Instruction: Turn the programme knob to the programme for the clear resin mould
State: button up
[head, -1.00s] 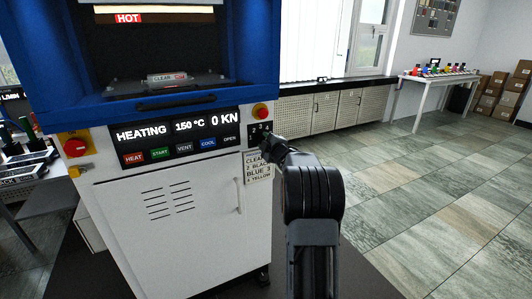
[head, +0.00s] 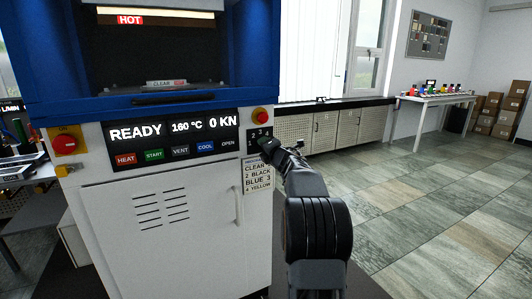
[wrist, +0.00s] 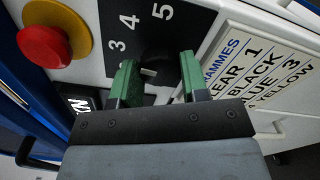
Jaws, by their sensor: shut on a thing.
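The programme knob (wrist: 156,68) is dark and sits on a black dial plate (wrist: 150,35) that shows the numbers 3, 4 and 5 in the wrist view. My gripper (wrist: 159,85) has its green fingers shut on the knob, one on each side. A small pale mark shows between the fingers, but which number the knob points to I cannot tell. In the head view my gripper (head: 268,146) hides most of the knob. The programme card (head: 258,176) beside it reads clear 1, black 2, blue 3, yellow 4. The mould labelled CLEAR (head: 166,83) lies inside the press.
A red stop button (head: 261,115) is just above the dial and shows close by in the wrist view (wrist: 45,46). The floor to the right is clear.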

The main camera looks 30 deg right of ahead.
jog(key=shift+n+b, duration=0.35)
jog(key=shift+n, duration=0.25)
jog(key=o, duration=0.9)
jog(key=s, duration=0.4)
jog(key=s+a, duration=0.1)
jog(key=s, duration=0.4)
jog(key=s+a, duration=0.1)
jog(key=s, duration=0.3)
jog(key=shift+s, duration=0.35)
